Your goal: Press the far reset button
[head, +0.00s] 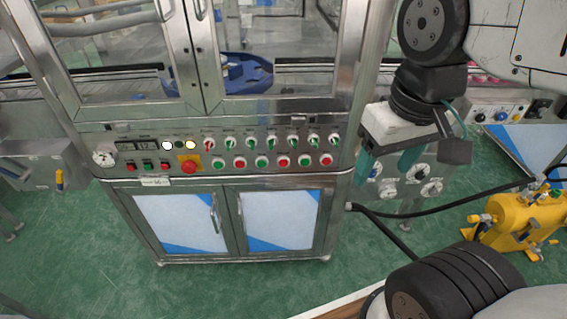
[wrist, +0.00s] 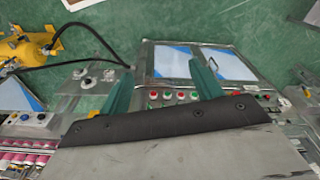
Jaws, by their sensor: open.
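A steel machine's control panel (head: 230,145) shows in the middle of the head view, with rows of red and green buttons, small switches and a red emergency knob (head: 188,166) on a yellow plate. No readable label tells me which button is the far reset button. A second panel at the right has a blue button (head: 501,116), which also shows at the left of the wrist view (wrist: 41,117). My gripper (head: 384,172) is open and empty, its teal fingers pointing down just right of the main panel. In the wrist view its fingers (wrist: 160,68) partly cover the button row.
White-and-blue cabinet doors (head: 278,221) lie below the panel, and glass doors (head: 275,50) rise above it. A grey box with round fittings (head: 415,172) is behind my gripper. A yellow machine (head: 525,220) with a black hose stands at the right. Green floor is open in front.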

